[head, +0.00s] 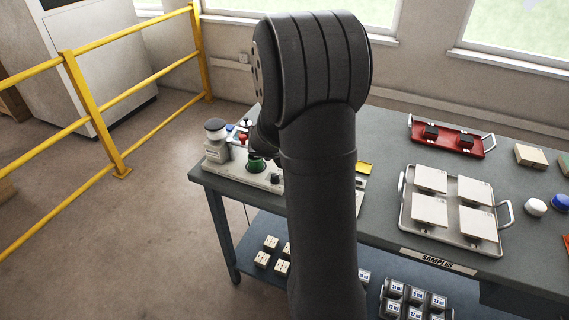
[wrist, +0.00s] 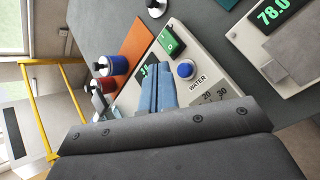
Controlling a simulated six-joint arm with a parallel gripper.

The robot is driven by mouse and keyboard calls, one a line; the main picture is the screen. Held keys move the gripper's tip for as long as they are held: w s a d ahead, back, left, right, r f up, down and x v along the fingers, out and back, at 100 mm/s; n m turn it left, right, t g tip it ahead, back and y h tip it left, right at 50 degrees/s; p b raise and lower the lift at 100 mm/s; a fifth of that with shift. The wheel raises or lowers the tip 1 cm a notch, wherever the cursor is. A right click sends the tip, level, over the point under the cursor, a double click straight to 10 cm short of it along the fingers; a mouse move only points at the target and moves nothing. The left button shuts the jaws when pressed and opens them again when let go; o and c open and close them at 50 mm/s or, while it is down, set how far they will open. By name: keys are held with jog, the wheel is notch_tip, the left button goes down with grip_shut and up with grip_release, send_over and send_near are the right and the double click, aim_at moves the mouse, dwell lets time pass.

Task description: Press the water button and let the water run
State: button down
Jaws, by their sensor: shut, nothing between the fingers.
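The water button is a round blue button (wrist: 186,69) on a light panel (wrist: 203,92) in the wrist view, with the word WATER printed beside it. My gripper (wrist: 157,70) shows as two blue-grey fingers closed together, holding nothing. The fingertips appear just left of the blue button; I cannot tell how high above the panel they are. In the head view my arm hides the gripper and much of the testing station (head: 217,172) at the table's left end. No running water is visible.
A green block (wrist: 171,40) sits on the panel near the blue button. Blue and red cylinders stand left of the fingers. A metal tray (head: 451,232) with pale tiles and a red tray (head: 462,149) lie right of my arm.

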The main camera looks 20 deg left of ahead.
jog(key=shift+r, duration=1.55)
jog(key=shift+f, duration=0.15)
jog(key=shift+r, duration=2.05)
